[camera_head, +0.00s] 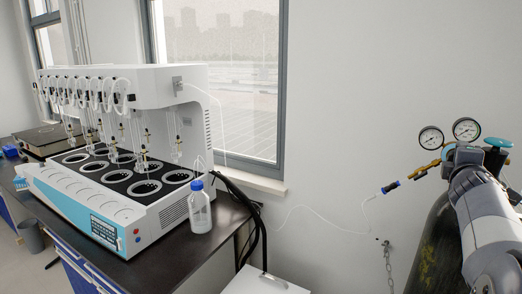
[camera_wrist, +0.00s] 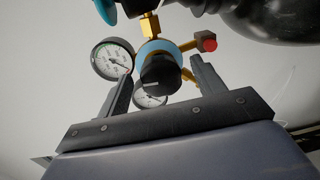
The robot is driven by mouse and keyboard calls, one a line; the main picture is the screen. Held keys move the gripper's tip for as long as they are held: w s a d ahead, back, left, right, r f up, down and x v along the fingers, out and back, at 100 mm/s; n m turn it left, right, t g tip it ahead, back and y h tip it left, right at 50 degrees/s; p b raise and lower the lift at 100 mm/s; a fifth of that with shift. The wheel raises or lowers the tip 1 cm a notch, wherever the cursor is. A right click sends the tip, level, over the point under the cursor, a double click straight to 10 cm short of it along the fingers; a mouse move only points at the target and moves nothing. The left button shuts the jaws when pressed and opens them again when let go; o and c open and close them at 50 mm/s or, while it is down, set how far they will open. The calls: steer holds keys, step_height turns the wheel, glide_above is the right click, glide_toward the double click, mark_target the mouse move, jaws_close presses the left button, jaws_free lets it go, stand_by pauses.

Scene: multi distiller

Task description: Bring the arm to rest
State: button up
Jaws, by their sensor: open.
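My gripper (camera_wrist: 161,68) shows in the wrist view with its two dark fingers spread apart and nothing held between them. The black knob (camera_wrist: 158,72) of a gas regulator appears in the gap between the fingers; I cannot tell how far beyond the fingertips it is. The regulator has a blue ring, brass fittings and two round gauges, one at the left (camera_wrist: 112,59) and one behind the knob. In the head view my arm (camera_head: 492,225) reaches up at the right, in front of the gas cylinder (camera_head: 435,250). My fingers are not clear there.
A white multi-position distiller (camera_head: 150,85) and a blue-capped bottle (camera_head: 200,211) stand on the dark bench (camera_head: 165,262). A chain (camera_head: 388,262) hangs on the wall.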

steer(key=p+v, duration=0.2)
steer(key=v, duration=0.9)
steer(key=w+d+m+p, duration=0.1)
steer(key=w+d+m, duration=0.2)
steer(key=m, duration=0.6)
steer(key=w+d+f+m+t+y+p, duration=0.1)
steer(key=w+d+m+p, duration=0.1)
steer(key=w+m, duration=0.4)
steer(key=d+m, duration=0.1)
steer(key=m, duration=0.2)
stand_by(0.4)
steer(key=shift+w+a+f, duration=0.1)
steer(key=shift+a+f, duration=0.1)
steer(key=shift+f, duration=0.05)
